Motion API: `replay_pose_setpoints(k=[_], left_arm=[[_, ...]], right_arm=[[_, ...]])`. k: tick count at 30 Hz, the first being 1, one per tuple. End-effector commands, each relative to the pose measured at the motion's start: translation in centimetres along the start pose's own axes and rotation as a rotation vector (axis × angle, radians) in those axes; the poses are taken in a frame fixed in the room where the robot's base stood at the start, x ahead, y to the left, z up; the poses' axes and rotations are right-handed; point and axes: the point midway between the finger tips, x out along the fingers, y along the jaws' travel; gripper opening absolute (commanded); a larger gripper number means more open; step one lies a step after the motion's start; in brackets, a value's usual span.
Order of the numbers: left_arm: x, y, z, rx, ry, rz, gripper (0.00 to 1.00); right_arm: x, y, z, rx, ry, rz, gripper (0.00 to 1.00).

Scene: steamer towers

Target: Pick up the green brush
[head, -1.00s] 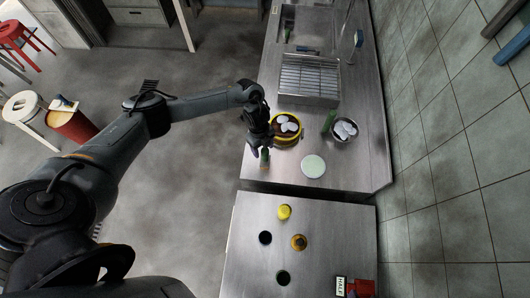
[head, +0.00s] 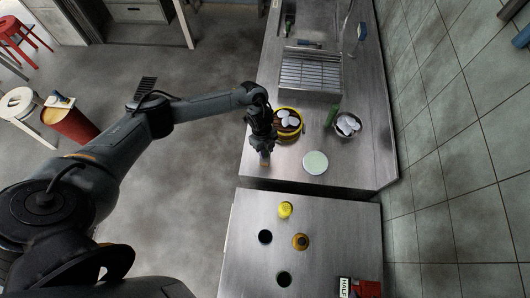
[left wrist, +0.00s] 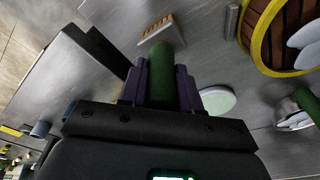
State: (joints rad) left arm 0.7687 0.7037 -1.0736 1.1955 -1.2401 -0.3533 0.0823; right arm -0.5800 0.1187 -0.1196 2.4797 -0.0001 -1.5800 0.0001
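The green brush stands upright near the left edge of the far counter, its tan bristle block (head: 264,161) showing just below my left gripper (head: 262,148). In the left wrist view its green handle (left wrist: 162,62) runs between the two fingers of my left gripper (left wrist: 163,85). The fingers lie close against both sides of the handle and appear shut on it. The tan block (left wrist: 160,28) shows past the handle's end, at the counter surface. In the head view the gripper hides most of the handle. My right gripper is not in view.
A yellow-rimmed round steamer (head: 289,123) with white buns is just right of the gripper. A bowl (head: 347,124) with white pieces, a green item (head: 331,115) and a pale green disc (head: 315,162) lie further right. A nearer counter (head: 335,230) has holes.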

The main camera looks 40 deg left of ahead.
Motion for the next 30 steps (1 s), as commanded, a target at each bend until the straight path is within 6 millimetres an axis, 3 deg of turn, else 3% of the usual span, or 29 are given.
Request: replay_pose_setpoints(k=[1, 5, 20, 29, 30], left_arm=[[0.0, 0.0, 0.0, 0.000, 0.000, 0.000, 0.18], [0.0, 0.0, 0.0, 0.000, 0.000, 0.000, 0.00], [-0.7, -0.1, -0.1, 0.001, 0.001, -0.001, 0.00], [-4.3, -0.1, -0.6, 0.003, 0.000, -0.004, 0.00], [-4.4, 0.3, -1.5, 0.005, 0.002, -0.001, 0.00]], right_arm=[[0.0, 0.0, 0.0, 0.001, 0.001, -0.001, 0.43], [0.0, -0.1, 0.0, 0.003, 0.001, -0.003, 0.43], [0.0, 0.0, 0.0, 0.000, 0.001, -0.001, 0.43], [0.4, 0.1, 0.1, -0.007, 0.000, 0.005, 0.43], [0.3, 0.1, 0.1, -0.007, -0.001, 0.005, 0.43]])
